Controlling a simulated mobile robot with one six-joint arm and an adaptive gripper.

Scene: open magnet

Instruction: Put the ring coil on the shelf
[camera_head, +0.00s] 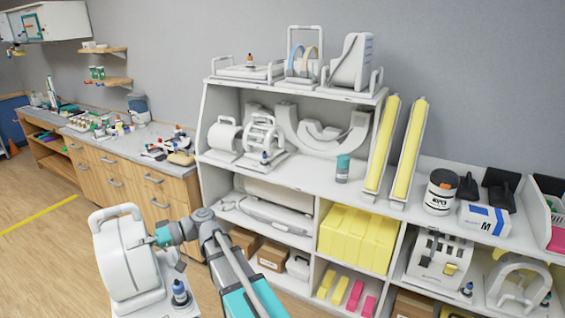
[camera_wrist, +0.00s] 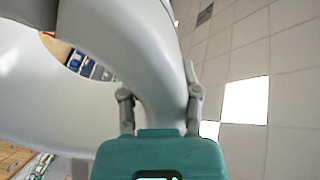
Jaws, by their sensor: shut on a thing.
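The ring coil (camera_head: 118,262) is a thick white drum-like coil with a loop handle on top and a base carrying a dark blue-capped plug. It is held in the air at the lower left, in front of the shelf. My gripper (camera_head: 162,237) is shut on its right edge. In the wrist view my gripper's fingers (camera_wrist: 160,100) sit on either side of the coil's curved white wall (camera_wrist: 125,45); the inner contact is partly hidden. The white shelf unit (camera_head: 300,184) stands to the right of the coil, apart from it.
The middle shelf holds white coils (camera_head: 262,134), arched pieces (camera_head: 325,130) and a teal-lidded jar (camera_head: 342,170). Bare board shows in front of the arches. Two upright yellow pads (camera_head: 406,150) stand at the right. A wooden counter (camera_head: 150,170) with small items is behind, left.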

